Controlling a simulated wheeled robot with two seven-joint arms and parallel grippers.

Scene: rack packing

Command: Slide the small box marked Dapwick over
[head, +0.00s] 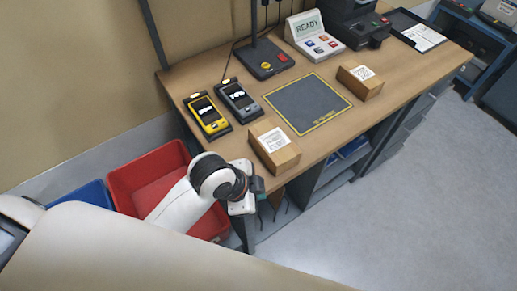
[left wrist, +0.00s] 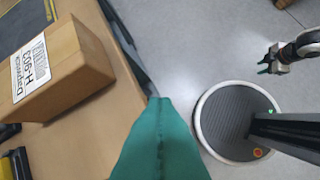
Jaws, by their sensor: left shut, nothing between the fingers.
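A small brown box (head: 284,155) with a white label stands near the front edge of the table, left of the dark mat. In the left wrist view this box (left wrist: 75,74) is close at the left, and its label appears to read Dapwick, H-903. My left gripper (head: 259,187) is shut and empty, just off the table's front edge, below and apart from the box. Its green fingers (left wrist: 160,125) show together in the left wrist view. My right gripper (left wrist: 272,60) is small at the upper right there, away from the table; its jaw state is unclear.
A second brown box (head: 351,86) stands right of the mat (head: 307,104). A yellow device (head: 208,117) and a grey device (head: 239,101) stand behind the near box. A red bin (head: 140,176) is left of the table (head: 205,75). The mat is bare.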

